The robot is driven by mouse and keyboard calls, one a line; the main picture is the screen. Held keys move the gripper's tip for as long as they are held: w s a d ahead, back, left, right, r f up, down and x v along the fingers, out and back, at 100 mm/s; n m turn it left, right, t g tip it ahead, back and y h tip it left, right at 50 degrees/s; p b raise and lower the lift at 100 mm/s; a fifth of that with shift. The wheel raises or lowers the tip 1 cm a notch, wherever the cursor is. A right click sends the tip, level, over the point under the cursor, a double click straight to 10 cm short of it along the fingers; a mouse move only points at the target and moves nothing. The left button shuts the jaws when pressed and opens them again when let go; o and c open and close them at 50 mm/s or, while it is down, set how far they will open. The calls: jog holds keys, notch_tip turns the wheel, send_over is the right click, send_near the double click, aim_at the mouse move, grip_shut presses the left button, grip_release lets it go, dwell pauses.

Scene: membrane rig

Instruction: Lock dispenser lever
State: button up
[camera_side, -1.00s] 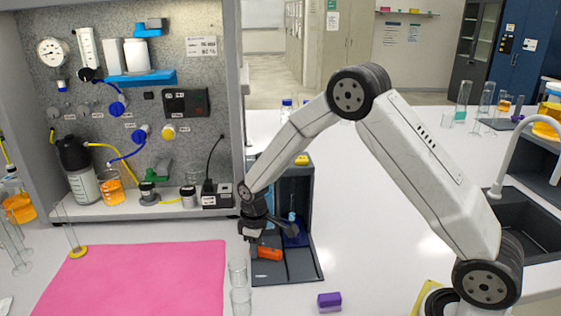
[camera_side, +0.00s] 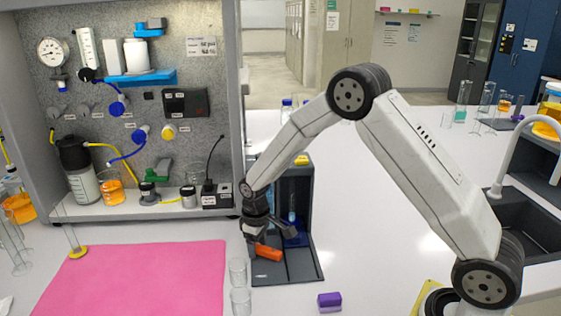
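A dark dispenser-like stand (camera_side: 302,262) stands on the white bench right of the grey panel, with a blue part (camera_side: 295,238) inside and a yellow part (camera_side: 302,160) at its top. An orange block-shaped piece (camera_side: 268,252) is low at the stand's front left, tilted down to the right; it may be the lever, but I cannot tell. My gripper (camera_side: 252,250) points down just left of the orange piece, touching or very close to it. The fingertips are small and dark, so whether they are open or shut on it is unclear.
Two clear glass beakers (camera_side: 240,300) stand in front of my gripper. A pink mat (camera_side: 140,282) lies to the left, and a purple block (camera_side: 329,300) to the right. The grey panel (camera_side: 185,80) with its hoses and shelf rises behind.

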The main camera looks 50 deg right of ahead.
aim_at(258, 245)
jog(key=shift+r, duration=0.1)
jog(key=shift+r, duration=3.8)
jog(key=shift+s, duration=0.15)
jog(key=s+r+m+t, duration=0.1)
jog(key=s+m+t, duration=0.1)
jog(key=s, duration=1.6)
jog(key=shift+s+a+r+m+t, duration=0.25)
jog(key=shift+a+r+m+t, duration=0.05)
jog(key=shift+a+m, duration=0.15)
